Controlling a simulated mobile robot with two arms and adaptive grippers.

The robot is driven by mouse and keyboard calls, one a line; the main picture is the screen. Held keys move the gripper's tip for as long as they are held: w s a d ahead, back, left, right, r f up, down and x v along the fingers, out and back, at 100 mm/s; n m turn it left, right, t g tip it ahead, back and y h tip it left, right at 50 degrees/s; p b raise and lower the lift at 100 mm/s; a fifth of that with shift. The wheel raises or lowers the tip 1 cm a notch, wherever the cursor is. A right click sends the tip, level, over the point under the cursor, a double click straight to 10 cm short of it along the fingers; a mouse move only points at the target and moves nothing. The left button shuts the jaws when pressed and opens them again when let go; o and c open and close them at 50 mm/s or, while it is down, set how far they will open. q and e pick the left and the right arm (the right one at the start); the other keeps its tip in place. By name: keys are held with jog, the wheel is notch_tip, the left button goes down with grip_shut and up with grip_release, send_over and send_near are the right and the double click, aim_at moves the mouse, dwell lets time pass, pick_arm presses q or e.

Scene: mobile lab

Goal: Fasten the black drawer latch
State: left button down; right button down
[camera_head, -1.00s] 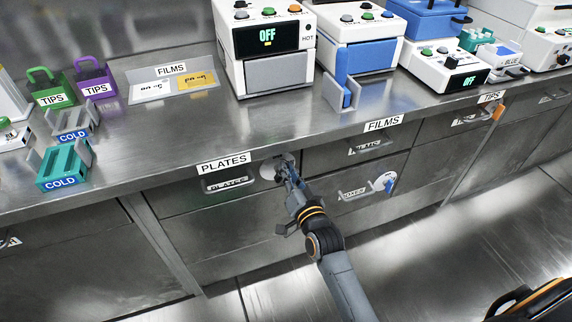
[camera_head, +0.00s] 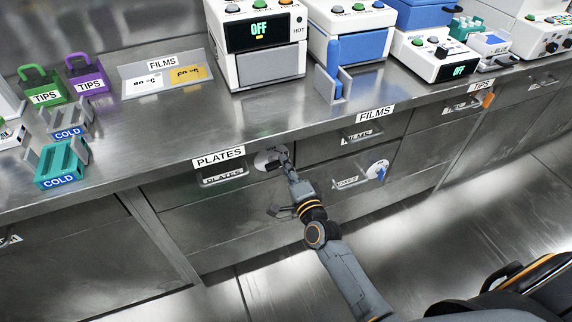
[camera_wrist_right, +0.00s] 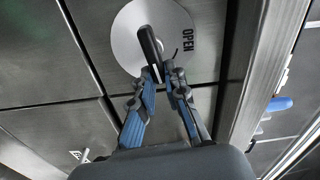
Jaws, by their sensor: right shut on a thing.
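The black drawer latch is a short black lever (camera_wrist_right: 150,46) on a round white disc (camera_wrist_right: 122,42) in the right wrist view. The word OPEN is printed on the disc to the right of the lever, and the lever does not point at it. My right gripper (camera_wrist_right: 161,76) is shut on the lever's near end. In the head view the disc (camera_head: 264,161) is on the drawer front right of the PLATES label, and my right gripper (camera_head: 284,163) partly covers it. The lever is hard to make out there. My left gripper is not in view.
A blue latch on a white disc (camera_head: 377,169) sits on a drawer to the right, and an orange latch (camera_head: 488,99) is farther right. The PLATES drawer handle (camera_head: 223,174) is left of my gripper. The counter above holds racks and machines. Floor space in front is clear.

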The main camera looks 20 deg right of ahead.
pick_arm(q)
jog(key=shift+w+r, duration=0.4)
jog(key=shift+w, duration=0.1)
pick_arm(e)
jog(key=shift+f+m, duration=0.2)
jog(key=shift+m, duration=0.7)
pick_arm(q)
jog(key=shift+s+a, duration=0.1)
pick_arm(e)
jog(key=c, duration=1.4)
grip_release()
jog(key=shift+o, duration=0.2)
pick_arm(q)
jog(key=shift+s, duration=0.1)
pick_arm(e)
jog(key=shift+s, duration=0.1)
jog(key=s, duration=1.1)
jog(key=shift+s+d, duration=0.25)
jog(key=shift+s, duration=0.15)
